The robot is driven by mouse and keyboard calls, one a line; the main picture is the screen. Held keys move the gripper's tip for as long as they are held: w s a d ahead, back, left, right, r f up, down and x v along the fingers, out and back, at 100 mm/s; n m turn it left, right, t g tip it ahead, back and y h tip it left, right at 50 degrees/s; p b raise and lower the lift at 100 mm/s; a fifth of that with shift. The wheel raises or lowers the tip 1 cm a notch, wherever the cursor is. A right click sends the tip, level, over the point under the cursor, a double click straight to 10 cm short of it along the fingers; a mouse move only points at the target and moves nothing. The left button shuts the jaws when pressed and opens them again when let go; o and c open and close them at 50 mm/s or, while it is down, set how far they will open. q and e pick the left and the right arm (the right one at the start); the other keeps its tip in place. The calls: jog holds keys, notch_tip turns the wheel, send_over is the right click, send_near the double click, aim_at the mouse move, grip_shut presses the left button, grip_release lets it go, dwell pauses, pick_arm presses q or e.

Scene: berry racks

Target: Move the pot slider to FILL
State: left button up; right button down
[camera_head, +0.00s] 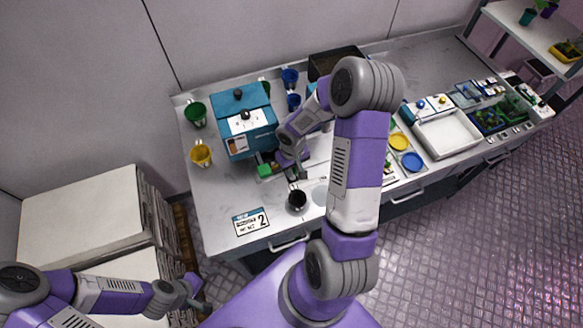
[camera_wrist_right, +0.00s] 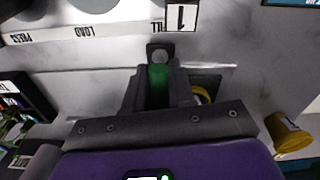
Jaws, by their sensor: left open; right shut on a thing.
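My right gripper (camera_wrist_right: 158,100) is shut on a green piece (camera_wrist_right: 158,85), which seems to be the pot slider's handle. A dark block with a round grey top shows just beyond the fingers. A label reading FILL (camera_wrist_right: 158,28) appears upside down just past that block, with LOAD (camera_wrist_right: 90,30) and PRESS further left. In the head view the right gripper (camera_head: 299,174) is low over the counter, in front of the blue machine (camera_head: 246,120), its fingers partly hidden. A dark pot (camera_head: 298,200) stands nearby. My left gripper (camera_head: 203,303) is open and empty, low at the left.
Green and yellow cups (camera_head: 201,154) stand left of the machine. A yellow cup (camera_wrist_right: 287,133) is beside my right gripper.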

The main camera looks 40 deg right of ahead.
jog(key=c, duration=1.3)
grip_release()
jog(key=shift+w+a, duration=0.1)
jog(key=shift+a, duration=0.15)
jog(key=shift+o, duration=1.2)
jog(key=shift+r, duration=0.15)
notch_tip(320, 180, up, 7)
jog(key=shift+r+p, duration=0.2)
jog(key=shift+p, duration=0.25)
jog(key=shift+f, duration=0.1)
